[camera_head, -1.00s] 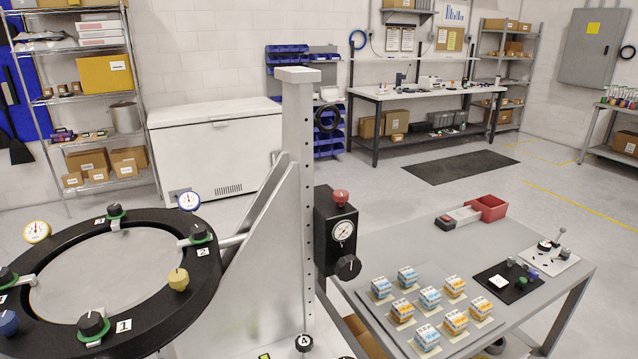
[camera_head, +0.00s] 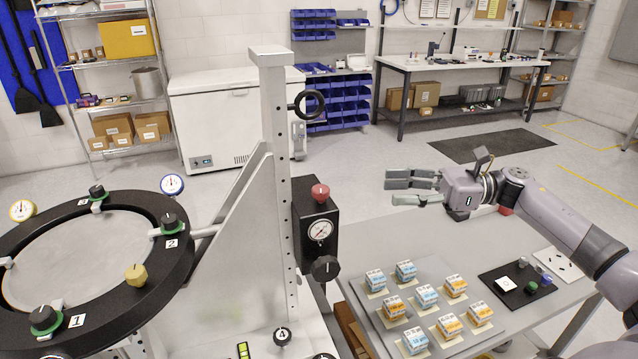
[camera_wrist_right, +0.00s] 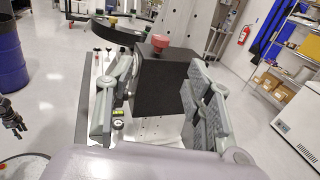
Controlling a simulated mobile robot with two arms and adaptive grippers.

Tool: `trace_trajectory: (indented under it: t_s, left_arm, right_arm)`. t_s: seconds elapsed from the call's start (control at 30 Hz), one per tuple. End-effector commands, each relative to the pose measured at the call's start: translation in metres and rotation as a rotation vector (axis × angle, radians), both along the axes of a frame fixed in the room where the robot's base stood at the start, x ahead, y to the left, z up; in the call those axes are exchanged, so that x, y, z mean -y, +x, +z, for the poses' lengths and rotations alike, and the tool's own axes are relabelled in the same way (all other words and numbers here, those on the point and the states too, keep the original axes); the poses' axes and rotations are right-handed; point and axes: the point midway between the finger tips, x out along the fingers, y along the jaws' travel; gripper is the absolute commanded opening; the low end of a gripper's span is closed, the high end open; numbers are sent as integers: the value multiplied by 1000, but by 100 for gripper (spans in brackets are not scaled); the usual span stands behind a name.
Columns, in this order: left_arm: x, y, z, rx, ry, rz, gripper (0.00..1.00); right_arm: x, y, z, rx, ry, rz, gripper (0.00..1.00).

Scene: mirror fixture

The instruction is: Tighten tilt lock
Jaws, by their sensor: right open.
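Which knob is the tilt lock is not marked. My right gripper (camera_head: 389,191) is open and empty, right of the black box and apart from it, with its fingers pointing left. In the right wrist view, the box (camera_wrist_right: 165,85) and red knob (camera_wrist_right: 160,41) appear ahead between the open fingers (camera_wrist_right: 158,72). My left gripper is not seen in the head view.
A black ring (camera_head: 185,238) with clamps and a yellow knob (camera_head: 136,275) is left of the post. Several small labelled boxes (camera_head: 425,296) stand on the grey table (camera_head: 375,232) below my right arm. A black tray (camera_head: 518,283) lies farther right.

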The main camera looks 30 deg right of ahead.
Motion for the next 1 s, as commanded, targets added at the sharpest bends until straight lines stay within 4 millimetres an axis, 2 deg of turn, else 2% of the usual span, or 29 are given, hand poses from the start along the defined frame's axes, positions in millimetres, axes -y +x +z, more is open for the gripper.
trace_trajectory:
  t_s: [0.13, 0.27, 0.43, 0.87, 1.0]
  left_arm:
    - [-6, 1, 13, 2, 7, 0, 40]
    - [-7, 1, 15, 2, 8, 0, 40]
    - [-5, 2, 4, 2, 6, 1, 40]
    - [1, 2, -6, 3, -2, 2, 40]
    - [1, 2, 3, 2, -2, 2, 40]
  right_arm:
    - [-28, 17, 4, -5, -2, 5, 48]
    - [-52, 32, 3, -3, -1, 3, 48]
    - [-80, 51, -3, -6, -3, 0, 48]
    - [-101, 65, 1, 3, 3, -3, 48]
    - [-109, 71, 3, 0, 7, -7, 48]
